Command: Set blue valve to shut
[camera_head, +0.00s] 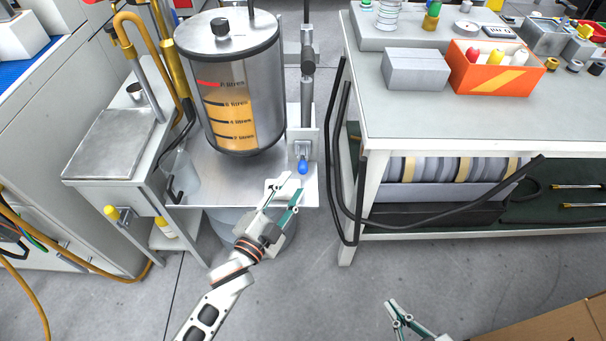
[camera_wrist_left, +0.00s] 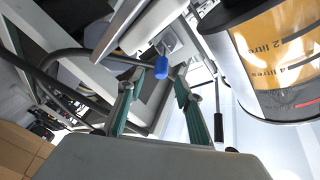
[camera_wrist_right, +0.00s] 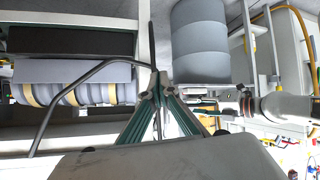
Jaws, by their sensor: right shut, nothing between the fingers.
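The blue valve handle (camera_head: 303,167) hangs from a square metal plate at the right side of the tank stand. In the left wrist view the blue handle (camera_wrist_left: 161,68) shows just beyond and between the fingertips. My left gripper (camera_head: 291,187) is open, close in front of the handle and slightly below left of it in the head view. I cannot tell whether it touches the handle. My right gripper (camera_head: 393,306) is low at the front, far from the valve; its fingertips meet in the right wrist view (camera_wrist_right: 159,82), with nothing between them.
A steel tank (camera_head: 227,65) with orange liquid stands on the stand. A yellow valve handle (camera_head: 112,212) is at the stand's lower left. The workbench (camera_head: 420,125) on the right carries an orange box (camera_head: 492,70). Black hoses (camera_head: 343,190) hang between stand and bench. A cardboard box (camera_head: 555,325) is bottom right.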

